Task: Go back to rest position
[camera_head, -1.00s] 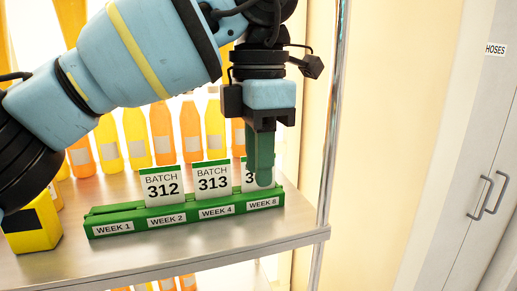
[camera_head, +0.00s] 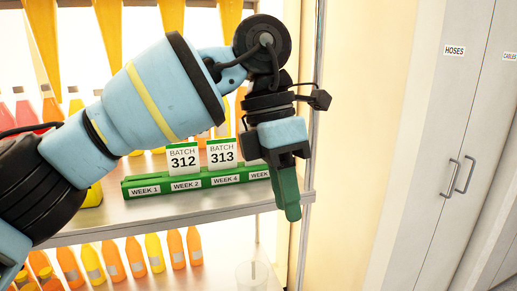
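My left gripper (camera_head: 290,205) hangs fingers down in front of the shelf's right end. Its green fingers look close together, seen from the side, so whether they are open or shut is unclear. My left arm crosses the view from the left. A green card rack (camera_head: 150,195) with WEEK labels stands on the metal shelf (camera_head: 150,217). White cards BATCH 312 (camera_head: 183,160) and BATCH 313 (camera_head: 222,153) stand in it above WEEK 2 and WEEK 4. Another card behind the gripper is mostly hidden. My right gripper is not in view.
Orange and yellow bottles (camera_head: 112,260) stand on the lower shelf, and more bottles stand behind the rack. A metal post (camera_head: 312,130) edges the shelf on the right. Grey cabinets (camera_head: 425,150) labelled HOSES stand further right, with open space before them.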

